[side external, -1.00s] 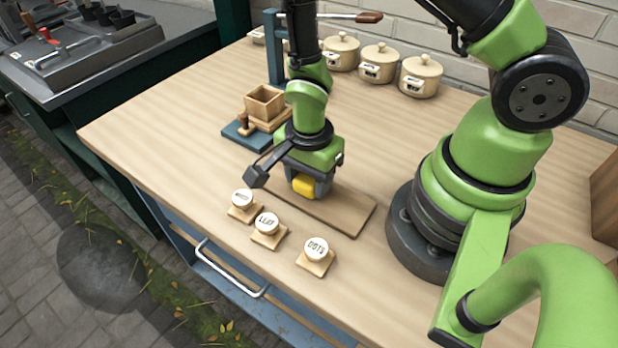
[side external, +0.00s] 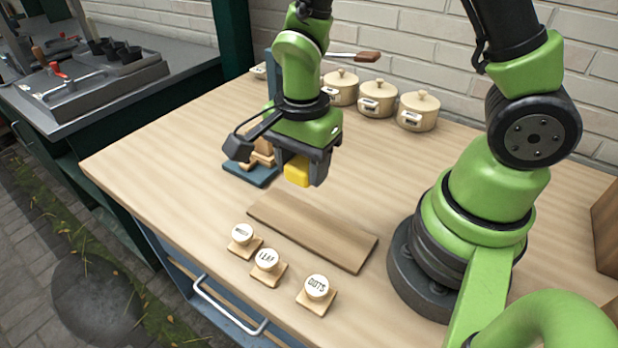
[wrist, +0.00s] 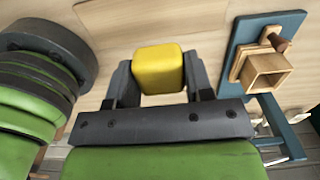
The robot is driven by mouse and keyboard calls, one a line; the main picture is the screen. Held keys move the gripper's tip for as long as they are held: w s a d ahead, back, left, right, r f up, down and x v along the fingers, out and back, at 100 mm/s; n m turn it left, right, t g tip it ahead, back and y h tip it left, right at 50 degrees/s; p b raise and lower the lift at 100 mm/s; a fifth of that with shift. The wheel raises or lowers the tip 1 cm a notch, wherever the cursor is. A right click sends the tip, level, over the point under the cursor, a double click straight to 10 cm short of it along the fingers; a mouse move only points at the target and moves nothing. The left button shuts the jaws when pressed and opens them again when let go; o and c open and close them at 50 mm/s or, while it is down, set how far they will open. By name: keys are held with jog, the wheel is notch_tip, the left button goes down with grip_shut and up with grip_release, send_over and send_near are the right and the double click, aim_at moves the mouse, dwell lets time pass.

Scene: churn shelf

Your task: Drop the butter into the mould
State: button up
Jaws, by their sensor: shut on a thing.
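The butter also shows between the fingers in the wrist view (wrist: 158,69). The mould is a square wooden box, open at the top, in the wrist view (wrist: 268,72), mounted on a blue base plate (wrist: 242,50) to the right of my gripper. In the side view the mould is mostly hidden behind my gripper; its blue base (side external: 250,173) shows.
The bare brown board (side external: 315,228) lies below my gripper. Three stamps, including LEAF (side external: 267,261) and OUTS (side external: 317,289), stand along the front edge. Cream lidded pots (side external: 378,96) stand at the back by the wall. A lever handle (side external: 367,57) is behind my gripper.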

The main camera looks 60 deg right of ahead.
jog(key=w+d+r, duration=0.1)
jog(key=w+d, duration=0.5)
jog(key=w, duration=0.3)
jog(key=w+d, duration=0.5)
jog(key=w, duration=0.3)
jog(key=shift+w+d+f, duration=0.1)
jog(key=shift+w+f, duration=0.05)
jog(key=shift+f, duration=0.85)
jog(key=shift+w+d+f, duration=0.1)
jog(key=shift+f, duration=0.9)
jog(key=shift+f, duration=0.55)
jog(key=o, duration=1)
jog(key=shift+c, duration=0.2)
jog(key=c, duration=0.4)
jog(key=shift+o, duration=0.2)
jog(key=shift+r, duration=0.2)
